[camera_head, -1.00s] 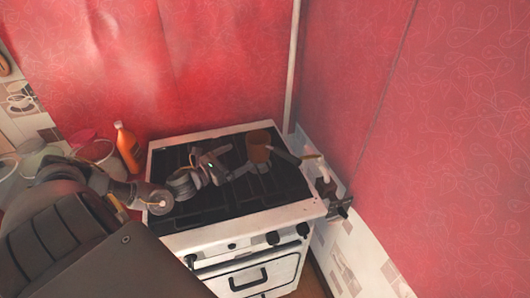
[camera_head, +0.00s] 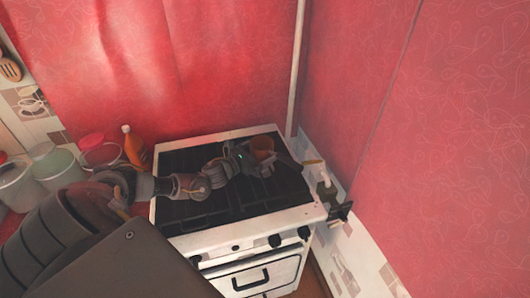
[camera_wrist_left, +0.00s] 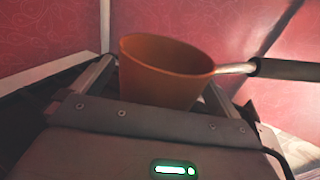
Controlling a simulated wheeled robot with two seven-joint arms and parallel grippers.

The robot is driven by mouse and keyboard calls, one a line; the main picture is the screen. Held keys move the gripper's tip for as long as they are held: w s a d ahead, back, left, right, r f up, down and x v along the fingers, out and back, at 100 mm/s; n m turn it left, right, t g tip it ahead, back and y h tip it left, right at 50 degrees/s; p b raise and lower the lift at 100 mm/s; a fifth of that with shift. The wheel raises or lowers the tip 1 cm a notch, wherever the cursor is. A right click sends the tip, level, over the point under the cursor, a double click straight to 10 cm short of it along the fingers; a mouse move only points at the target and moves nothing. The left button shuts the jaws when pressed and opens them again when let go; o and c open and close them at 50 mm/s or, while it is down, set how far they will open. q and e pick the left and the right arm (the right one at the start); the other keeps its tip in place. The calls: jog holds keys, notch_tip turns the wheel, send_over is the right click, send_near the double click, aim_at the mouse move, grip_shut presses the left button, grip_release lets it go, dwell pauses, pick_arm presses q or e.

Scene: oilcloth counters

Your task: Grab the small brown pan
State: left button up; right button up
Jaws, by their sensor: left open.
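The small brown pan (camera_head: 263,146) stands upright at the back right of the stove top in the head view, partly hidden by my left gripper. In the left wrist view the pan (camera_wrist_left: 165,72) is straight ahead, with its dark handle (camera_wrist_left: 287,69) pointing right. My left gripper (camera_head: 264,165) is open and close to the pan. In the left wrist view its two fingers (camera_wrist_left: 160,85) reach along either side of the pan's body; contact cannot be told. My right gripper is not in view.
The white stove (camera_head: 250,240) has black grates and front knobs. An orange bottle (camera_head: 134,148) and several jars stand left of it. A bottle (camera_head: 326,188) stands to its right. Red walls close off the back and right.

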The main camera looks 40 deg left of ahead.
pick_arm(q)
jog(key=shift+w+d, duration=0.1)
jog(key=shift+w, duration=0.2)
jog(key=shift+s, duration=0.1)
jog(key=shift+c, duration=0.4)
jog(key=c, duration=1.2)
jog(key=shift+r, duration=0.1)
jog(key=shift+c, duration=1.1)
jog(key=shift+r, duration=0.15)
